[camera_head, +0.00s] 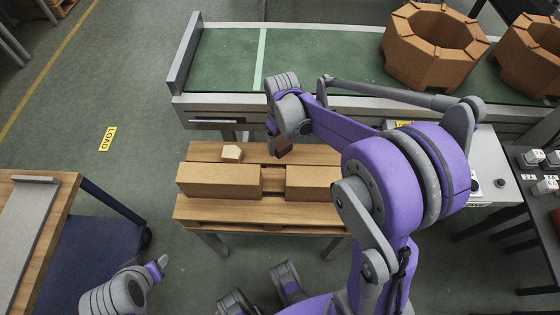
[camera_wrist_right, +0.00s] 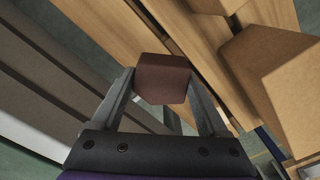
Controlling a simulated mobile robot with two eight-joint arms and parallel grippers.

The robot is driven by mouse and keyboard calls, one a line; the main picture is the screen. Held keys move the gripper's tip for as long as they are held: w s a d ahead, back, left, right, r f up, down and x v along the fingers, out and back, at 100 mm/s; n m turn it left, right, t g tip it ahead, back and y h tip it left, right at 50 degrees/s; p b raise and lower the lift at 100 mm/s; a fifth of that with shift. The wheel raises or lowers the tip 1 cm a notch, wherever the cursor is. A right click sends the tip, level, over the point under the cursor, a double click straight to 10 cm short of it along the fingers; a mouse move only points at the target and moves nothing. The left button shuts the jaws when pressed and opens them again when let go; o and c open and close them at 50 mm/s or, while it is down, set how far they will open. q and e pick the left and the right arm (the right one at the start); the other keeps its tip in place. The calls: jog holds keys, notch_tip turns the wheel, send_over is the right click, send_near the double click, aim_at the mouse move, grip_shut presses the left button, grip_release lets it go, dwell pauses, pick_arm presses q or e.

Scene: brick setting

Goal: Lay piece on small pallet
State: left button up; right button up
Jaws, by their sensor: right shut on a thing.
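The small wooden pallet (camera_head: 255,213) stands below the conveyor in the head view; its slats also show in the wrist view (camera_wrist_right: 110,30). My right gripper (camera_head: 279,143) is over the pallet's back part. It is shut on a dark red-brown piece (camera_wrist_right: 162,78), which shows between the fingers in the wrist view and partly in the head view (camera_head: 285,149). Whether the piece touches the slats I cannot tell. A small pale piece (camera_head: 232,152) lies on the pallet's back left.
Two long brown blocks (camera_head: 219,181) (camera_head: 313,182) lie in front on the pallet with a narrow gap between them. Behind is a green conveyor (camera_head: 325,55) carrying octagonal brown block rings (camera_head: 432,50). A wooden-topped cart (camera_head: 52,225) stands at left.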

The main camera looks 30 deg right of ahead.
aim_at(281, 153)
jog(key=shift+f+b, duration=0.3)
jog(key=shift+f, duration=2.55)
jog(key=shift+f, duration=0.15)
jog(key=o, duration=1.4)
jog(key=shift+o, duration=0.2)
